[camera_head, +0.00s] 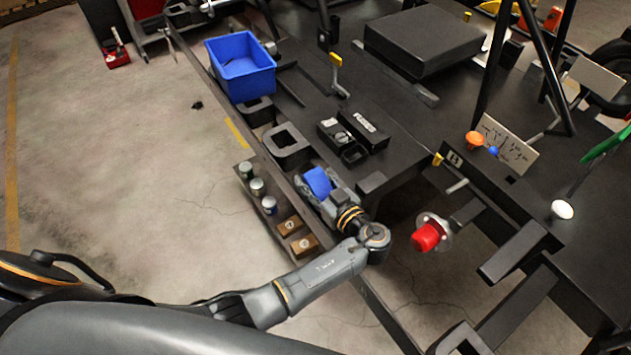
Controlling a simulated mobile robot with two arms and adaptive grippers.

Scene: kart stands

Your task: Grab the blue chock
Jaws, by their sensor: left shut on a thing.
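The blue chock (318,182) is at the end of my left arm, near the middle of the head view, above the black stand's edge. My left gripper (318,190) is shut on the blue chock and partly covers it. Whether the chock still touches the stand beneath cannot be told. My right gripper does not show in this view.
A blue bin (241,66) stands on the rail behind. Black square holders (287,145) line the stand near the chock. Several cans (257,187) and brown boxes (290,226) sit on a low shelf. A red knob (428,236) is to the right. The left floor is mostly clear.

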